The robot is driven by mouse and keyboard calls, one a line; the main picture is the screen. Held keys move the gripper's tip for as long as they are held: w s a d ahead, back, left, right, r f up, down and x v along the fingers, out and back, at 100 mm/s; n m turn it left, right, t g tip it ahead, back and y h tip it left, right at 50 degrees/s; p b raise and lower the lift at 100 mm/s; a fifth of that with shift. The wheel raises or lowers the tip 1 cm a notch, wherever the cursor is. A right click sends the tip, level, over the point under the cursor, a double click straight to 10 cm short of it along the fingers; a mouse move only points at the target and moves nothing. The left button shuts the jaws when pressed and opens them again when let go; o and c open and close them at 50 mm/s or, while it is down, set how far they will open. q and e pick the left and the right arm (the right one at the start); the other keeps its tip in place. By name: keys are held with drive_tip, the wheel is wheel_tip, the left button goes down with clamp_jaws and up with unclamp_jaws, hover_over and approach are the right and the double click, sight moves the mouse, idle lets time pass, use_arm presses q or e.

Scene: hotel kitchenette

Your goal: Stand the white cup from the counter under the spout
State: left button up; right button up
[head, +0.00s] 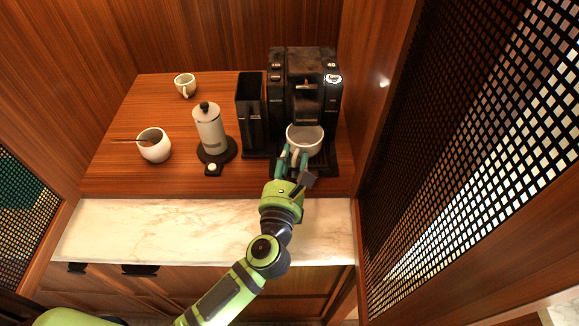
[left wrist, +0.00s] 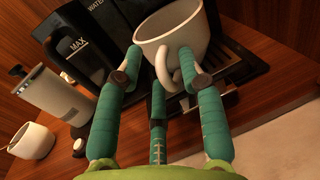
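A white cup (head: 304,139) is at the front of the black coffee machine (head: 305,75), over its drip tray (head: 326,168) and below and in front of the spout (head: 306,88). It looks upright; I cannot tell whether its base rests on the tray. The cup (left wrist: 165,32) also shows in the left wrist view, its handle towards my gripper. My left gripper (head: 292,158) is at the cup's near side. In the left wrist view its fingers (left wrist: 158,58) stand apart around the handle, with a gap on the left. My right gripper is out of view.
A black water container (head: 251,112) stands left of the machine. Further left are a grey-white canister (head: 209,128) on a dark base, a white pot (head: 155,150) with a stick, and a small white cup (head: 185,84). A wooden wall (head: 378,85) closes off the right.

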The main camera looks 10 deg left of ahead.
use_arm(q)
drive_tip(key=s+b, duration=0.3)
drive_tip(key=s, duration=0.9)
drive_tip(key=shift+r+b, duration=0.15)
drive_tip(key=shift+b, duration=0.25)
